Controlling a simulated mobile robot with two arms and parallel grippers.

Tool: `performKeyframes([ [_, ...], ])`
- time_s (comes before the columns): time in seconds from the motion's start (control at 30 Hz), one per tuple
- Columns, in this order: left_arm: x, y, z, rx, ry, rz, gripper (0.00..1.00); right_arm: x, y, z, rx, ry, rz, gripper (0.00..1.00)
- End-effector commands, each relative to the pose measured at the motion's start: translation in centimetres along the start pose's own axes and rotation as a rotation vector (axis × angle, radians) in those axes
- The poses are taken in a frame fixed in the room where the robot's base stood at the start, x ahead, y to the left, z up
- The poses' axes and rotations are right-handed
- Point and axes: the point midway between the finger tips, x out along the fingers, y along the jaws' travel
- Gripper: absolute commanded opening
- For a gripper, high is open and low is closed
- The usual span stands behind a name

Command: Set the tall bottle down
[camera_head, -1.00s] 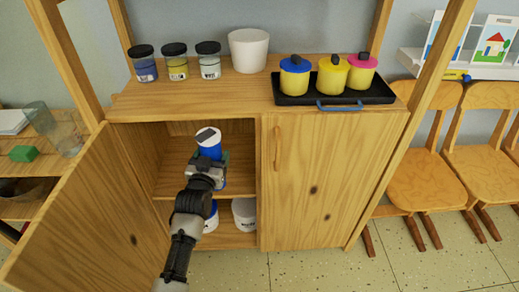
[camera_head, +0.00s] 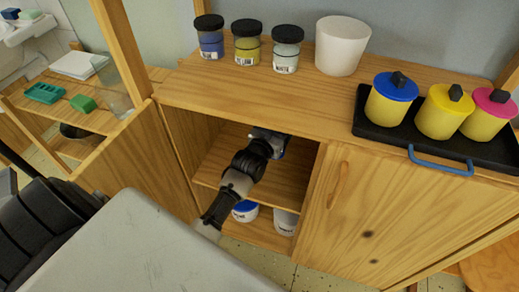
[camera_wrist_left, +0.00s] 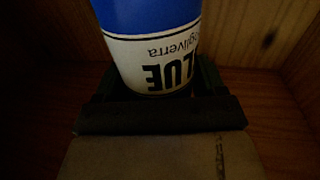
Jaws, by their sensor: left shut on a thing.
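The tall bottle (camera_wrist_left: 150,45) has a blue body and a white label whose visible letters read "LUE", inverted in the left wrist view. It is between the jaws of my left gripper (camera_wrist_left: 155,98), which is shut on it. In the head view my left gripper (camera_head: 272,142) is inside the open cabinet (camera_head: 175,140), at the upper compartment under the top board. There the cabinet top and my gripper hide most of the bottle. I cannot tell whether its base touches the middle shelf (camera_head: 228,165). My right gripper is out of view.
Below stand a blue-and-white tub (camera_head: 245,211) and a white tub (camera_head: 286,221). The open door (camera_head: 125,160) is at left. Three jars, a white pot (camera_head: 341,45) and a black tray (camera_head: 480,150) with three lidded pots stand on top. The middle shelf shows bare wood.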

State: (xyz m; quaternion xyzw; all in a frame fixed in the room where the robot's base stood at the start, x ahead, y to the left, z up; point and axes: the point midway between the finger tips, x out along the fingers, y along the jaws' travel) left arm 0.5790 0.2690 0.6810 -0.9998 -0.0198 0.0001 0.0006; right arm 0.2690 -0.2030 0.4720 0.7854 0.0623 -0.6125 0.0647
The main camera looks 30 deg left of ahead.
Motion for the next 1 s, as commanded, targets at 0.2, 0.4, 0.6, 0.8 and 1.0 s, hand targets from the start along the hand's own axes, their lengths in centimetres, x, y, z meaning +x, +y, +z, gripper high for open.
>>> performKeyframes([
  [0.2,-3.1,-3.6,2.9,0.005,0.003,0.000,0.25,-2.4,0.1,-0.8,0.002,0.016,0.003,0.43],
  [0.4,-4.6,-5.4,4.1,0.002,0.006,0.001,0.25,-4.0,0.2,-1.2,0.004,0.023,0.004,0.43],
  [0.6,-4.8,-5.7,5.3,-0.001,0.005,0.001,0.25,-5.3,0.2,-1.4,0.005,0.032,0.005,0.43],
  [0.8,-4.8,-5.7,7.7,-0.001,0.006,0.000,0.25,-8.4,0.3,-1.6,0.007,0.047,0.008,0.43],
  [1.0,-4.8,-5.7,8.2,0.000,0.008,0.000,0.25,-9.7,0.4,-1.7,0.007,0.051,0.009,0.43],
])
